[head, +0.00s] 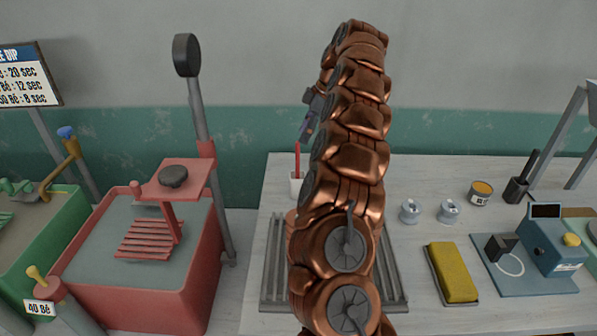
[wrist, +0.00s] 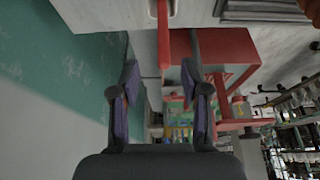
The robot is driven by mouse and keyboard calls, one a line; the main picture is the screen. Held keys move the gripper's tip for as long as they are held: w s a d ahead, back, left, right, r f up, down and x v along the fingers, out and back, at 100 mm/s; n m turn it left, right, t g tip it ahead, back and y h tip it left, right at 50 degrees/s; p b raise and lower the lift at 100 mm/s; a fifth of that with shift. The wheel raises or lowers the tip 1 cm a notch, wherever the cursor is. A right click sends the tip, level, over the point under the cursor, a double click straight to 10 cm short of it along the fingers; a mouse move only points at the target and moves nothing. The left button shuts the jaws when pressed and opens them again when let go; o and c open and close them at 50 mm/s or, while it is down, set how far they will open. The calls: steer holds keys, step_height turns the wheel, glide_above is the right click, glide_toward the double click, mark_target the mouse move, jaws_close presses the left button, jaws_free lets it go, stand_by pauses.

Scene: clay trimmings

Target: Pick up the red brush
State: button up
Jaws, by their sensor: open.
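The red brush (head: 297,158) stands upright in a small white cup (head: 296,184) at the back left of the table, close to the wall. My gripper (head: 306,128) is near the brush's upper end, partly hidden by my copper arm. In the wrist view my gripper (wrist: 159,70) is open and empty, its two dark fingers apart. The red brush handle (wrist: 163,36) comes down from the top of that view, and its end lies in line with the gap between the fingertips. I cannot tell whether the end is inside the gap.
A red dip tank (head: 190,290) stands left of the table (head: 278,165). A grey slatted rack (head: 275,265) lies under my arm. Two small metal pots (head: 409,212), a yellow sponge (head: 452,272) and a blue device (head: 552,245) are to the right. The wall is close behind.

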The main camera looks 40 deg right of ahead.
mark_target(298, 145)
steer(key=shift+a+p+x, duration=0.15)
steer(key=shift+p+x, duration=0.45)
steer(key=shift+x, duration=0.65)
steer(key=shift+a+p+x, duration=0.2)
steer(key=shift+p+x, duration=0.4)
steer(key=shift+x, duration=0.7)
steer(key=shift+s+r, duration=0.1)
steer(key=shift+c, duration=0.2)
jaws_close()
